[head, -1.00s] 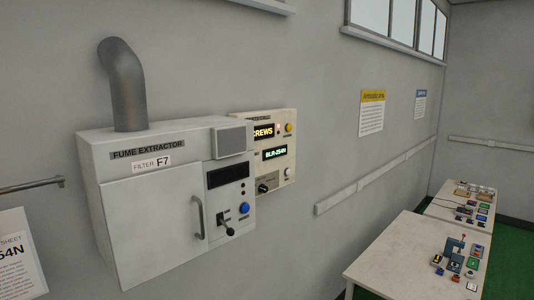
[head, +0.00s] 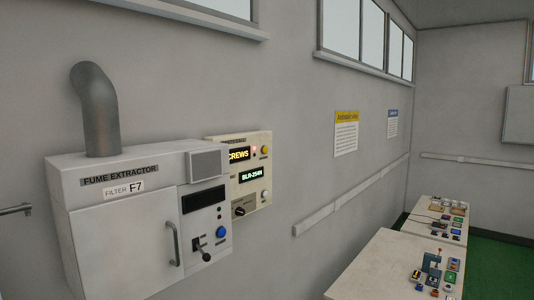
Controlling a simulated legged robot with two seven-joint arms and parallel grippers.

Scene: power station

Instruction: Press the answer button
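A beige wall panel (head: 222,146) is partly hidden behind the fume extractor's right side. It has a lit display reading "CREWS" (head: 239,154), its left end cut off, and a lower display reading "BLR-254N" (head: 251,175). On its right are a yellow button (head: 264,149) and a pale button (head: 267,194), with a small red light (head: 254,152) and a black knob (head: 239,211). The small labels cannot be read, so I cannot tell which is the answer button. Neither of my grippers is in view.
The fume extractor (head: 120,222) juts from the wall, with a blue button (head: 221,232), a lever (head: 205,254) and a door handle (head: 174,243). A table (head: 370,268) with small devices stands at the lower right, another behind it. Green floor (head: 490,262) shows at right.

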